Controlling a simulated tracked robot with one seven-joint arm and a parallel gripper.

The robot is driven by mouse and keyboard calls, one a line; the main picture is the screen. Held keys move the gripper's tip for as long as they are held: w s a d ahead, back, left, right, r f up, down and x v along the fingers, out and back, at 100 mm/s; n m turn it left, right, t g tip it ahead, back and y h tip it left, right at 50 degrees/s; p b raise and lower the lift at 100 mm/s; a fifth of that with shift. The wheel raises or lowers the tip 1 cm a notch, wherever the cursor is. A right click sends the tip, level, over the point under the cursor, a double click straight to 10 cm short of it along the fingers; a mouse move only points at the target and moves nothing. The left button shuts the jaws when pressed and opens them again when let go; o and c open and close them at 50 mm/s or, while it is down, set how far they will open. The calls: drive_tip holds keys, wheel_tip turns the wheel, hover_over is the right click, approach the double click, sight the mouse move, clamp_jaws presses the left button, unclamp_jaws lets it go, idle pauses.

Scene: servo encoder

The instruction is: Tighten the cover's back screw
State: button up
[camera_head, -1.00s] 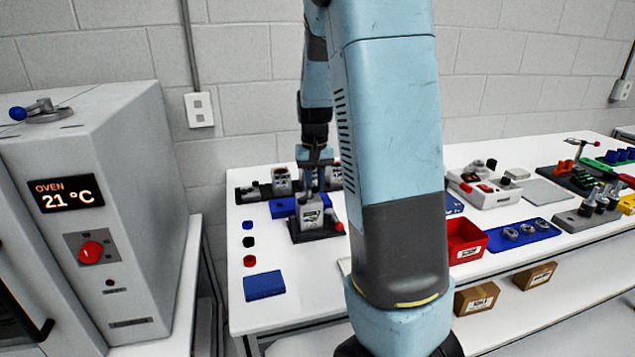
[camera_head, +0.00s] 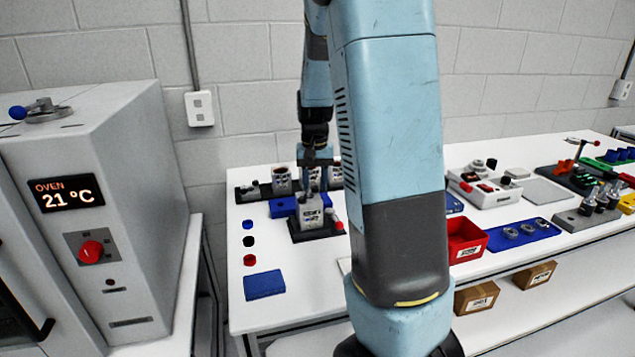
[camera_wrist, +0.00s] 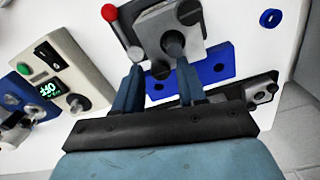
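The grey servo unit (camera_head: 310,212) stands upright in a dark fixture (camera_head: 316,234) on the white bench. In the wrist view its top cover (camera_wrist: 150,32) faces me, with several dark round parts on it. A larger dark round part (camera_wrist: 173,43) is near its middle, and a dark screw head (camera_wrist: 160,70) is close to my fingertips. I cannot tell which is the back screw. My gripper (camera_wrist: 160,66) is over the cover with its fingers apart and nothing visibly held. It also shows in the head view (camera_head: 310,182), pointing down, its fingertips partly blending with the unit.
A red-knobbed lever (camera_wrist: 110,13) stands beside the fixture. A blue block (camera_wrist: 215,65) lies behind it, with other grey units (camera_head: 281,180) in a dark rack. The oven (camera_head: 100,215) stands left.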

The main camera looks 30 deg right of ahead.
sight(315, 188)
drive_tip(key=shift+o, duration=0.6)
wheel_tip(315, 188, up, 14)
drive_tip(key=shift+f, duration=0.15)
drive_tip(key=shift+s+a, duration=0.1)
idle(0.5)
drive_tip(key=s+a+n+t, duration=0.1)
drive_tip(key=s+a+t, duration=0.1)
drive_tip(key=s, duration=0.6)
drive_tip(key=s+a+r+n+t, duration=0.1)
drive_tip(key=s+a+n, duration=0.1)
drive_tip(key=s+a, duration=0.3)
drive_tip(key=s+a+n+t, duration=0.1)
drive_tip(key=s+a, duration=0.3)
drive_tip(key=s, duration=0.8)
drive_tip(key=shift+a+r+n+t, duration=0.3)
drive_tip(key=shift+n+t, duration=0.1)
drive_tip(key=shift+t, duration=0.4)
drive_tip(key=shift+w, duration=0.1)
